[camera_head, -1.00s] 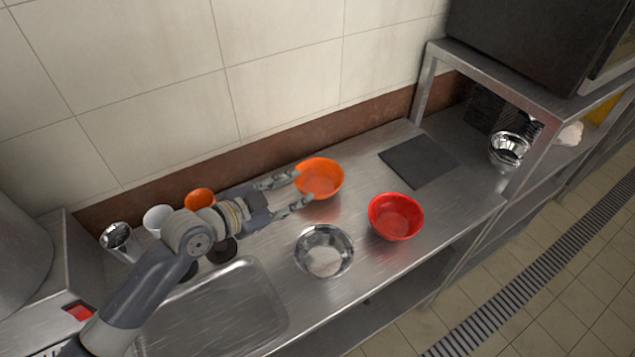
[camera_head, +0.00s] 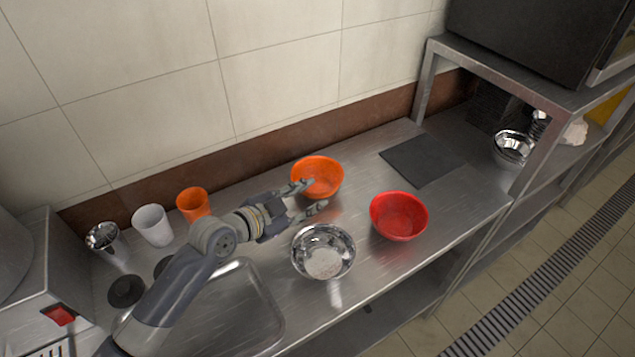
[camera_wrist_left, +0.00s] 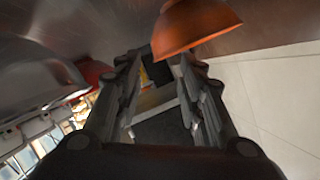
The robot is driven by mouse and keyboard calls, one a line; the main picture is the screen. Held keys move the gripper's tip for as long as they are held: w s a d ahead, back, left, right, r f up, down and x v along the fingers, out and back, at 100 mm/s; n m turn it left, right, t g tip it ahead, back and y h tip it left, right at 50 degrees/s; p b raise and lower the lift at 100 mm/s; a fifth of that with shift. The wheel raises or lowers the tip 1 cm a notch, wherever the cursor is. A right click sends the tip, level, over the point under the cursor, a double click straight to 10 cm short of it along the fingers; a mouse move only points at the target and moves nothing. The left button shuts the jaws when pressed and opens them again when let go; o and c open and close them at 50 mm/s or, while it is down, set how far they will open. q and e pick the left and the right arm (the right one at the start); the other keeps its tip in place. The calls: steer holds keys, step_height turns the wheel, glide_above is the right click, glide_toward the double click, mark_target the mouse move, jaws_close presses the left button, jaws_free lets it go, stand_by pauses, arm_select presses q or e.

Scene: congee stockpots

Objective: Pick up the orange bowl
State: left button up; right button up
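The orange bowl (camera_head: 318,172) stands upright on the steel counter near the back wall. In the left wrist view the orange bowl (camera_wrist_left: 196,24) is at the top, upside down in the picture. My left gripper (camera_head: 318,194) is open, its fingers pointing right at the bowl's near side. The upper finger overlaps the bowl's lower left edge in the head view; the other finger is in front of the bowl. In the left wrist view my left gripper (camera_wrist_left: 160,62) has a gap between its fingers with no bowl wall in it. Whether a finger touches the bowl is unclear. My right gripper is out of view.
A steel bowl (camera_head: 323,252) stands close in front of the gripper, a red bowl (camera_head: 399,216) to the right. Cups, including an orange cup (camera_head: 193,204) and a white cup (camera_head: 152,226), stand left. A dark mat (camera_head: 421,160) lies at right. The sink (camera_head: 225,318) is in front.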

mark_target(337, 185)
arm_select(q)
steer(key=shift+p+x, duration=0.35)
steer(key=shift+x, duration=2.6)
steer(key=shift+c, duration=0.3)
jaws_close()
